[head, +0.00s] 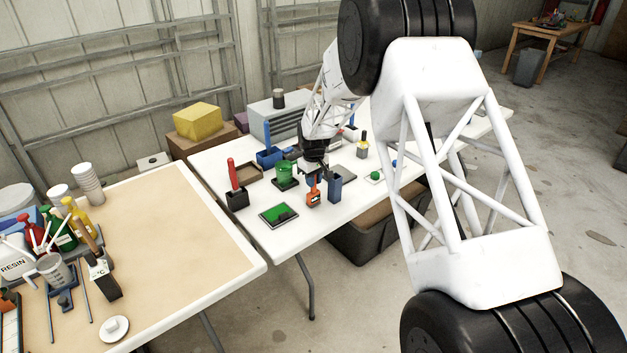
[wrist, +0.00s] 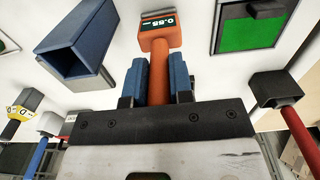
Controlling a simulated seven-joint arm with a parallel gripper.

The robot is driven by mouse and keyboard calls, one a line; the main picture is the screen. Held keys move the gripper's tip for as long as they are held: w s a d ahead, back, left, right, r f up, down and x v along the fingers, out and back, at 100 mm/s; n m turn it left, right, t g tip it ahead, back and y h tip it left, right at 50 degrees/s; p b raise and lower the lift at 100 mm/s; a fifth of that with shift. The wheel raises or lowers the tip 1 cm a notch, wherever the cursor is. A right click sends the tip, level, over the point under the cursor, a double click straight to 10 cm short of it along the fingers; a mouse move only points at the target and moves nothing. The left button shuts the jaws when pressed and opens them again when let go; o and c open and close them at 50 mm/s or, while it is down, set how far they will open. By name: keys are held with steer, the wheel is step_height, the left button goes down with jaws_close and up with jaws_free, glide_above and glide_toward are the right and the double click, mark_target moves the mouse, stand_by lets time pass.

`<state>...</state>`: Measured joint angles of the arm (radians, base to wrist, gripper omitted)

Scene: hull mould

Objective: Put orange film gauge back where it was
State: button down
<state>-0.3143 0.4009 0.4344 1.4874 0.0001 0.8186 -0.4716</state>
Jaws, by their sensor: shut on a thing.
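The orange film gauge (wrist: 157,24) has a dark display reading 0.55 on its head and a round orange handle. My gripper (wrist: 159,75) is shut on the handle between its two blue finger pads. In the head view my gripper (head: 315,174) points down and the gauge (head: 313,198) hangs below it, head down, over the white table. I cannot tell whether the gauge touches the table. A blue open-topped box holder (head: 335,188) stands just right of the gauge, apart from it. It also shows in the wrist view (wrist: 84,50), where its opening looks empty.
A tray with a green panel (head: 275,212) lies left of the gauge. A black holder with a red handle (head: 233,176) and a green cup (head: 285,168) on a dark base stand farther left and behind. A grey plate (head: 344,174) lies behind the blue holder.

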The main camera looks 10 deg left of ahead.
steer(key=shift+f, duration=0.15)
steer(key=c, duration=1)
jaws_free()
step_height(320, 180, up, 12)
steer(key=shift+r, duration=0.15)
stand_by(0.4)
